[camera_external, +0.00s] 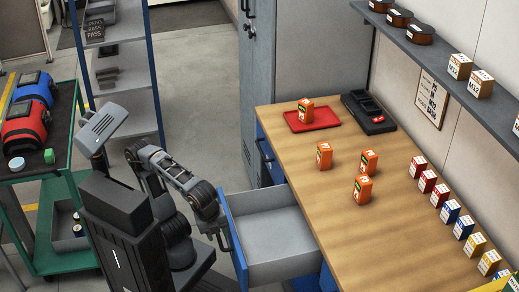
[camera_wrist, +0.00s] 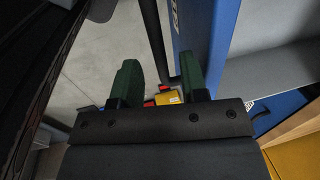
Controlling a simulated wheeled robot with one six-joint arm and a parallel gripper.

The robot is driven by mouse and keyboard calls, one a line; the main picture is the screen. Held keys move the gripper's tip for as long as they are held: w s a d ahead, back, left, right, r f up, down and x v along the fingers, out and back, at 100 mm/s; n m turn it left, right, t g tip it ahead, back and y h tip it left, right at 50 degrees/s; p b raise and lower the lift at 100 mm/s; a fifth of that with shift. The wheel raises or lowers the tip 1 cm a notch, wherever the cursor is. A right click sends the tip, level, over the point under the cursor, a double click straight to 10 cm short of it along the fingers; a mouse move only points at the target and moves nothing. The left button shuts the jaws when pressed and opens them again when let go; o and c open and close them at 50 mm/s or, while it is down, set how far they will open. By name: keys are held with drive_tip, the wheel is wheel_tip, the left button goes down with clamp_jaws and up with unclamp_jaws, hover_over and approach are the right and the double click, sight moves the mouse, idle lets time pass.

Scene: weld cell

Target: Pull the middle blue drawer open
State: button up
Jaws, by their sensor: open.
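A blue-fronted drawer (camera_external: 236,240) with a grey inside (camera_external: 280,238) stands pulled out from the workbench, between a blue front at the bench's far end and blue at its near end. It looks empty. My gripper (camera_external: 221,236) is at the outer side of its front, partly hidden by my arm. In the wrist view, my gripper (camera_wrist: 163,82) has its two green fingers apart. A dark bar, seemingly the handle (camera_wrist: 155,45), runs between them beside the blue front (camera_wrist: 207,45). I cannot tell whether the fingers touch it.
The wooden benchtop (camera_external: 400,235) holds orange boxes (camera_external: 324,155), a red tray (camera_external: 312,120), a black organiser (camera_external: 368,112) and a row of small boxes. A green cart (camera_external: 45,225) stands left. Bare floor (camera_external: 205,110) lies behind my arm.

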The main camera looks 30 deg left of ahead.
drive_tip(key=shift+w+d+f, duration=0.1)
drive_tip(key=shift+d+f, duration=0.05)
drive_tip(key=shift+f, duration=0.75)
clamp_jaws()
